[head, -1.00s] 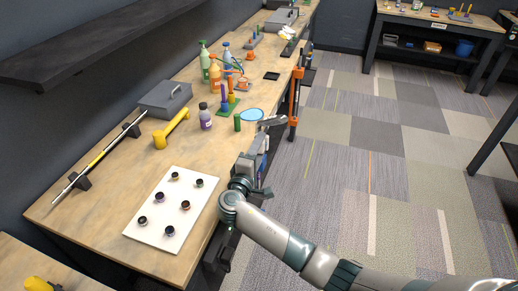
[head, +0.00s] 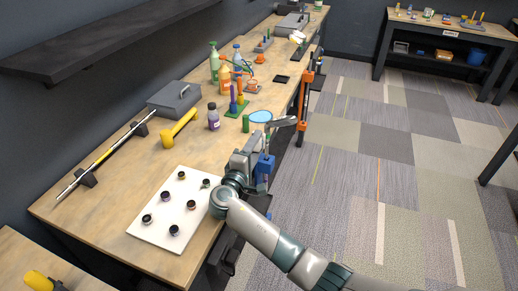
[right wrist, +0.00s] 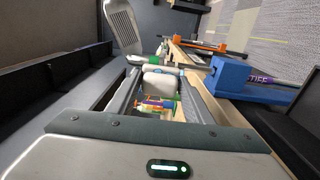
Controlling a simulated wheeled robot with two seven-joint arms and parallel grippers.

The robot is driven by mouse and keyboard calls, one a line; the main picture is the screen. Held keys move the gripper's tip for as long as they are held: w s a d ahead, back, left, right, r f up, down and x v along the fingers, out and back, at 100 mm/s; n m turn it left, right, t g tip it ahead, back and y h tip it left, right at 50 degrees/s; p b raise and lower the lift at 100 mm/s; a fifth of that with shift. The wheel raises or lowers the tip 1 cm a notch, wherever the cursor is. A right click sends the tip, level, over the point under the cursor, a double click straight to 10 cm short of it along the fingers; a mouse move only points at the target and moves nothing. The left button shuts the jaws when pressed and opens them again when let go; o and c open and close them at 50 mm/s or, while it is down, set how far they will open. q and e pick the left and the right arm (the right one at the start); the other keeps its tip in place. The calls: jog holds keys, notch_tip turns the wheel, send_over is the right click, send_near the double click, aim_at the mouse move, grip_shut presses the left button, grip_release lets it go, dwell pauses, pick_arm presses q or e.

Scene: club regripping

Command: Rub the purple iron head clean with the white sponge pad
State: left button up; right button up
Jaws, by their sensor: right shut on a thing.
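A grey iron head (head: 284,121) with score lines stands out over the bench's right edge; it also shows at upper left in the right wrist view (right wrist: 122,24). A purple, lettered shaft piece (right wrist: 284,80) passes by a blue clamp block (right wrist: 238,78), which also shows in the head view (head: 265,163). My right gripper (head: 256,146) is beside the clamp block, below the iron head. In the right wrist view it is shut on the white sponge pad (right wrist: 160,82). I cannot tell whether the pad touches the iron head. My left gripper is out of view.
A white board (head: 155,234) with several dark round pots lies on the near bench. A yellow mallet (head: 180,128), a purple bottle (head: 213,118), a green cylinder (head: 245,124) and a blue disc (head: 260,116) lie beyond. An orange clamp (head: 303,105) stands at the bench edge.

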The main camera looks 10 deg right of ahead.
dwell(0.3)
jog(key=shift+p+v, duration=0.7)
jog(key=shift+v, duration=2.25)
jog(key=shift+s, duration=0.1)
jog(key=v, duration=0.3)
